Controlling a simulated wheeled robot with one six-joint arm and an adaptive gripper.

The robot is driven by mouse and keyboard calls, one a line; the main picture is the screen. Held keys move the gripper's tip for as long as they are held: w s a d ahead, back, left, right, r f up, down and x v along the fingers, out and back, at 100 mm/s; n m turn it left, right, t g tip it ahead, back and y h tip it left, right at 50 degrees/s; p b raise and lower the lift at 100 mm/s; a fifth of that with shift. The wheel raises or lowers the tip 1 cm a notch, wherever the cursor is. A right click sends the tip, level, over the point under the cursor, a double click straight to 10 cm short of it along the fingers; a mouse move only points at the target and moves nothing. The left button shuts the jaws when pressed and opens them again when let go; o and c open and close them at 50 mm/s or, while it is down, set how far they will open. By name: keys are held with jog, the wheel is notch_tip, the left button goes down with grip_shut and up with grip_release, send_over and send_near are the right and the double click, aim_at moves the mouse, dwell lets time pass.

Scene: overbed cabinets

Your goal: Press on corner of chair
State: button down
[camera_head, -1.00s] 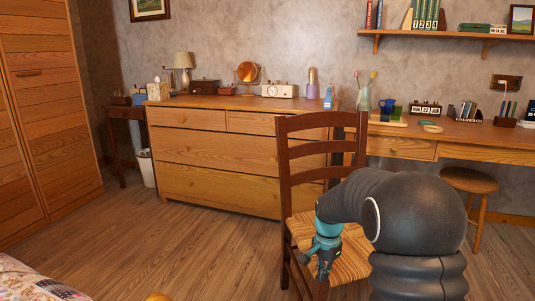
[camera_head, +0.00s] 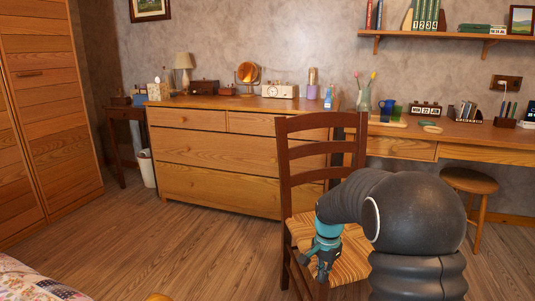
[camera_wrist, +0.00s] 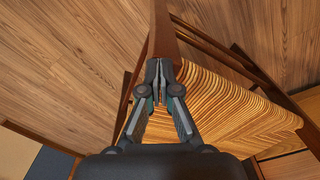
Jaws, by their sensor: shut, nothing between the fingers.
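A dark brown wooden chair (camera_head: 286,185) with a ladder back and a woven straw seat (camera_head: 352,262) stands in front of me. My gripper (camera_head: 318,277) is over the left front part of the seat in the head view, pointing down. In the wrist view, my gripper (camera_wrist: 159,64) is shut and empty. Its fingertips are close to the seat corner, where a dark wooden post (camera_wrist: 161,35) meets the woven seat (camera_wrist: 225,105). I cannot tell whether the fingertips touch the chair. My arm hides the right part of the seat in the head view.
A wooden dresser (camera_head: 215,160) stands behind the chair, and a desk (camera_head: 480,139) with small items runs to the right. A round stool (camera_head: 470,180) is under the desk. A bed corner (camera_head: 35,283) is at the lower left. The floor (camera_head: 190,235) left of the chair is clear.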

jog(key=shift+r+p, duration=2.6)
jog(key=shift+r, duration=0.8)
jog(key=shift+f+n, duration=0.15)
jog(key=shift+n, duration=0.55)
jog(key=s+r+n+t, duration=0.2)
jog(key=s+r, duration=0.3)
jog(key=s, duration=0.5)
jog(key=s+r+n+t, duration=0.1)
jog(key=s+r+n, duration=0.2)
jog(key=s, duration=0.7)
jog(key=s+r+n+t, duration=0.2)
jog(key=s+r, duration=0.4)
jog(key=s, duration=0.4)
jog(key=shift+s+r+n+t, duration=0.3)
jog(key=shift+r+n, duration=0.1)
jog(key=shift+n, duration=0.2)
jog(key=shift+a, duration=0.15)
